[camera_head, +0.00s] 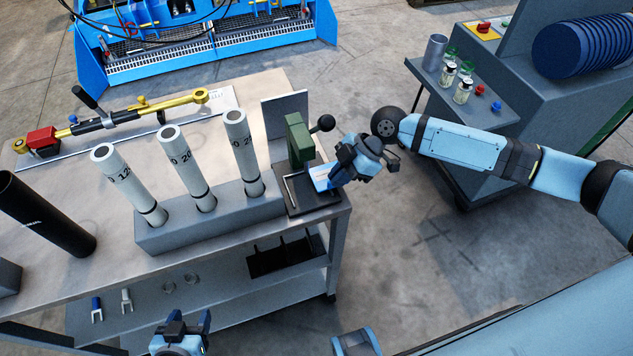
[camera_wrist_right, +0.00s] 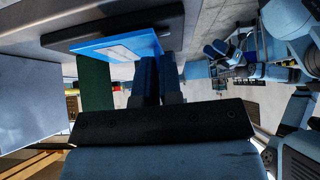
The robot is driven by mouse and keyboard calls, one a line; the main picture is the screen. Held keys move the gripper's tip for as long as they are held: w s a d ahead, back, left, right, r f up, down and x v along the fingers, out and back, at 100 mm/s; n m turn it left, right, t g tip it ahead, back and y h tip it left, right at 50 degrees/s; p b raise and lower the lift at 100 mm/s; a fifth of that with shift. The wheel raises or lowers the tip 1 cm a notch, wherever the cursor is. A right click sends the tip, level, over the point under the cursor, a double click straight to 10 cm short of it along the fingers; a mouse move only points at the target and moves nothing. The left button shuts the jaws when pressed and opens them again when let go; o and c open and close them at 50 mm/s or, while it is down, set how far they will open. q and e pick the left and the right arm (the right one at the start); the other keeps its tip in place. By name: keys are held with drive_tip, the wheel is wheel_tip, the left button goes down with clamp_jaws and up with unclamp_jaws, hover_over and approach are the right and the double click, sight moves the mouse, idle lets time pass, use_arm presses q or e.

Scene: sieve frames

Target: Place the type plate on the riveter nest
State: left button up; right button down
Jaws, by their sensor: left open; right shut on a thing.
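The type plate (camera_head: 320,177) is a small blue plate with a white label. My right gripper (camera_head: 338,172) is shut on its edge. The plate is over or on the black base of the riveter (camera_head: 298,140), a green press with a black ball knob at the bench's right end. I cannot tell whether plate and nest touch. In the right wrist view, the plate (camera_wrist_right: 110,48) extends left from the fingers (camera_wrist_right: 160,66), close against the dark base (camera_wrist_right: 150,22). The nest itself is mostly hidden. My left gripper (camera_head: 188,323) is open and empty at the front of the bench.
A grey block (camera_head: 212,226) with three upright white tubes stands left of the riveter. A black tube (camera_head: 45,215) and a yellow-red tool (camera_head: 115,123) are further left. A lower shelf (camera_head: 225,293) holds small parts. A grey machine (camera_head: 530,90) stands at the right, across open floor.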

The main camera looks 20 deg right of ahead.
sight(320, 190)
drive_tip(key=shift+a, duration=1.1)
drive_tip(key=shift+s+a+r+p, duration=0.15)
drive_tip(key=shift+a+p, duration=0.3)
drive_tip(key=shift+a, duration=0.8)
drive_tip(key=shift+x, duration=0.9)
drive_tip(key=shift+d+f, duration=0.2)
drive_tip(key=c, duration=1.7)
unclamp_jaws()
drive_tip(key=shift+f, duration=0.15)
drive_tip(key=o, duration=0.4)
